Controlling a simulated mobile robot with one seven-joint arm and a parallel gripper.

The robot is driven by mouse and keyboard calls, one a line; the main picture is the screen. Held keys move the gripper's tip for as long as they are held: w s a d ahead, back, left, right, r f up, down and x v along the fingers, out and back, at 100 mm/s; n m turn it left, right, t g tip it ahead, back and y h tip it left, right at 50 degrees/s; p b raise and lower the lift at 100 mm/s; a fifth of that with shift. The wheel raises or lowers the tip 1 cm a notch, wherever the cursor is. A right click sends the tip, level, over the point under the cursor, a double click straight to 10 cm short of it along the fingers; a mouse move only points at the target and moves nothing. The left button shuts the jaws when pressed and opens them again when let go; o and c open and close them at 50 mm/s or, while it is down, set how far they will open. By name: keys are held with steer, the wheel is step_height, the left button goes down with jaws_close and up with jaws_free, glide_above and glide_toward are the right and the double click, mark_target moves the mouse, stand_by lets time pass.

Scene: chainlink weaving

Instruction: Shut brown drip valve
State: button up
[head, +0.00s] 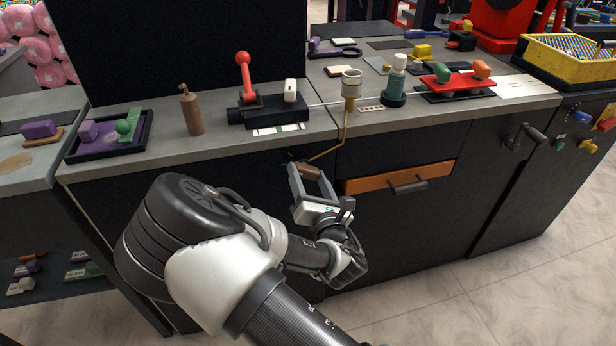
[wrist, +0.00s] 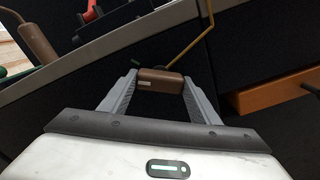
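The brown drip valve (head: 310,171) is a small brown block at the lower end of a thin yellow tube (head: 336,149), in front of the dark cabinet. In the wrist view the valve (wrist: 160,80) lies crosswise between my fingertips. My gripper (head: 308,174) reaches up to it from below, and one finger meets each end of the block with no clear gap. The wrist view shows the same gripper (wrist: 160,82) around the valve. The tube runs up to a pale funnel cup (head: 351,80) at the counter's edge. The valve's inside is hidden.
An orange drawer front (head: 398,177) with a dark handle is right of the valve. The floor in front of the cabinet is clear at right.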

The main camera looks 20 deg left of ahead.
steer(key=shift+c, duration=0.5)
steer(key=shift+m, duration=1.4)
steer(key=m+b, duration=0.1)
steer(key=m, duration=0.2)
steer(key=shift+m, duration=0.3)
steer(key=m+b, duration=0.2)
steer(key=m, duration=0.3)
steer(key=shift+m, duration=0.3)
steer(key=o, duration=1)
steer(key=shift+o, duration=0.2)
